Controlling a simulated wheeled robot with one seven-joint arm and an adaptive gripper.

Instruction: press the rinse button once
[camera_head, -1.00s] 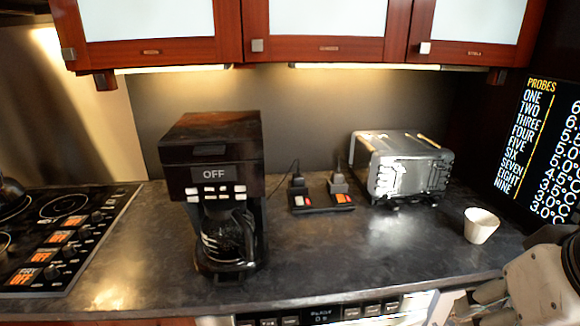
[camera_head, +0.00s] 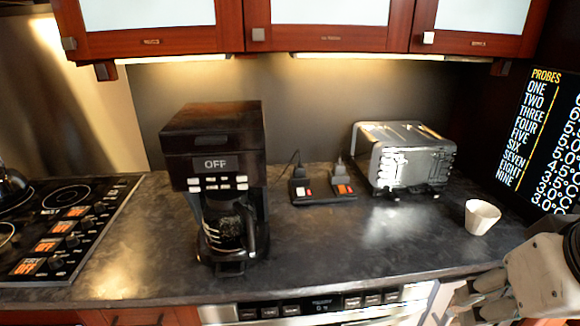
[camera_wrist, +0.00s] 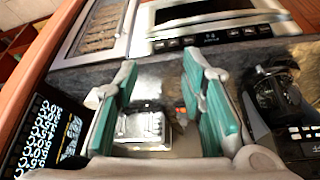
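A control panel (camera_head: 320,306) with a small lit display and several dark buttons runs along the appliance front below the counter edge. The same kind of panel (camera_wrist: 208,38) shows near the top of the wrist view. The button labels are too small to read, so I cannot tell which one is rinse. My gripper (camera_wrist: 160,62) is open and empty, its two teal-padded fingers apart. In the head view my gripper (camera_head: 482,292) is at the lower right, to the right of the panel, not touching it as far as I can see.
On the counter (camera_head: 130,265) stand a coffee maker (camera_head: 213,150) showing OFF, a toaster (camera_head: 402,158), a white cup (camera_head: 481,216) and a power strip (camera_head: 322,190). A cooktop (camera_head: 62,235) is at left. Cabinets (camera_head: 330,38) hang above.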

